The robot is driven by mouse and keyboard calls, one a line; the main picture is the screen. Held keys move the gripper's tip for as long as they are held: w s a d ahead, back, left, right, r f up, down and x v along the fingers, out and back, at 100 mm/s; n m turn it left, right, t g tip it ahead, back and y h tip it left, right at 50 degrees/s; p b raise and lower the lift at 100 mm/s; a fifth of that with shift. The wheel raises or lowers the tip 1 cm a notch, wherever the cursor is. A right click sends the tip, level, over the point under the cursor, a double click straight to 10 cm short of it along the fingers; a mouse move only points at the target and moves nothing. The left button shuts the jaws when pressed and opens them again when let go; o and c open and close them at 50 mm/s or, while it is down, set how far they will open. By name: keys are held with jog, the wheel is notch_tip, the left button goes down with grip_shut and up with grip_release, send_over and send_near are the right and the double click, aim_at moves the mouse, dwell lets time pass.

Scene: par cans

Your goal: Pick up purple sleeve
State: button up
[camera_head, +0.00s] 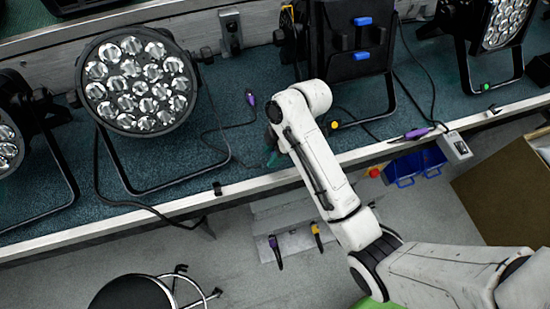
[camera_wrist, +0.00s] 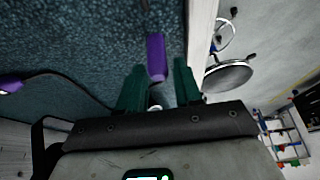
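In the wrist view a purple sleeve (camera_wrist: 156,55) lies on the teal bench top, close to the pale front edge. My gripper (camera_wrist: 160,68) has its two green fingers apart, one on each side of the sleeve's near end, with gaps visible. In the head view my gripper (camera_head: 272,158) is low over the bench edge, mostly behind my white arm, and this sleeve is not clearly visible there. Another purple sleeve (camera_head: 250,98) lies farther back on a cable; a purple piece (camera_wrist: 9,86) shows at the wrist view's left edge.
A par can (camera_head: 140,80) stands on the bench left of my arm. A dark fixture with blue clips (camera_head: 350,40) stands behind it, and another par can (camera_head: 505,22) at right. Cables cross the bench. A stool (camera_head: 132,292) and an open box (camera_head: 510,190) are below.

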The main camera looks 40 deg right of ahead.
jog(key=shift+x, duration=1.15)
grip_shut()
